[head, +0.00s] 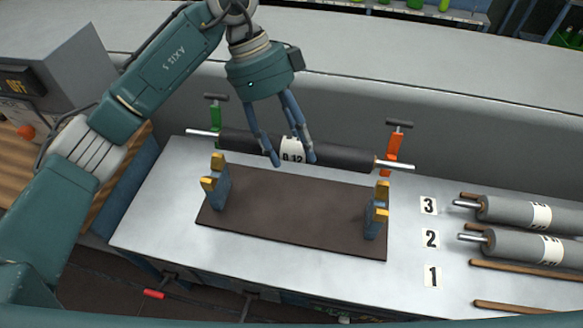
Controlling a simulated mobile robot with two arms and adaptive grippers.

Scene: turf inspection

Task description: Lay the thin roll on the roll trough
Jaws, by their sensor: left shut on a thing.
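The thin roll is a dark roll (341,157) with a white label reading 0.12 and bare metal shaft ends. My left gripper (294,160) comes down from above, with its fingers closed around the roll at the label. The roll runs nearly level across the picture, behind two blue stands with yellow tips, the left stand (216,182) and the right stand (377,212). These stands sit at the ends of a brown plate (290,218) and look like the roll trough. The roll appears apart from the stands; its height above the bench is hard to tell. My right gripper is out of view.
A green clamp (215,115) and an orange clamp (394,147) stand near the roll's ends. Two grey rolls, upper (515,212) and lower (510,245), lie at right by signs 3 and 2. The place by sign 1 (433,276) has bare wooden rails.

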